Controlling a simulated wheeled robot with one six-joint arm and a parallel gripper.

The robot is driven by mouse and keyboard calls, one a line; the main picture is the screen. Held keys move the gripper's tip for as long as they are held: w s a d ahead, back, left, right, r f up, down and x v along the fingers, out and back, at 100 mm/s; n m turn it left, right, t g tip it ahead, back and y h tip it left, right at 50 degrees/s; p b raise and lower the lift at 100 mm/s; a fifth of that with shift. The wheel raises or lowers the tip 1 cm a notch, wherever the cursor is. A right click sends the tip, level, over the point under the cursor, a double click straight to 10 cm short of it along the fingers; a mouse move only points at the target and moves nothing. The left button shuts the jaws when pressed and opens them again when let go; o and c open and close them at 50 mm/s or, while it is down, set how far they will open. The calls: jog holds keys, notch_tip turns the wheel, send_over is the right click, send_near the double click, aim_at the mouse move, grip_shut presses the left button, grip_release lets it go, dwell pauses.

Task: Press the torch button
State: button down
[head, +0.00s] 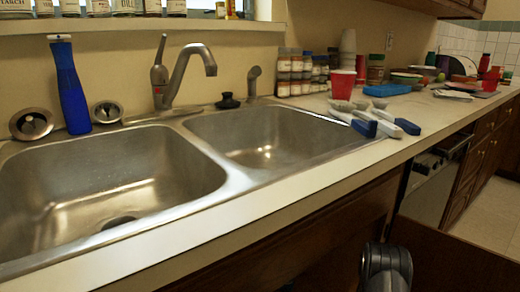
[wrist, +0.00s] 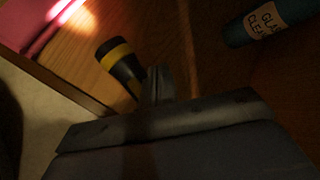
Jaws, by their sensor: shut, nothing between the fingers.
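The torch (wrist: 120,65) shows in the wrist view, left of centre. It is black with a yellow band and lies on a brown wooden surface, its wide end toward the upper left. A bright patch of light shows beyond that end. My gripper (wrist: 158,85) is shut and empty, with its fingertips right beside the torch's lower right part. I cannot tell whether they touch it. The button cannot be made out. The torch is not seen in the head view.
In the wrist view, a dark bottle with a glass cleaner label (wrist: 265,23) lies at upper right and a red item (wrist: 38,25) at upper left. The head view shows a double sink (head: 110,190), a cluttered counter (head: 300,187) and my arm at the bottom.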

notch_tip(320, 180, up, 6)
jog(key=p, duration=0.2)
jog(key=shift+f+p, duration=0.1)
jog(key=shift+p, duration=0.25)
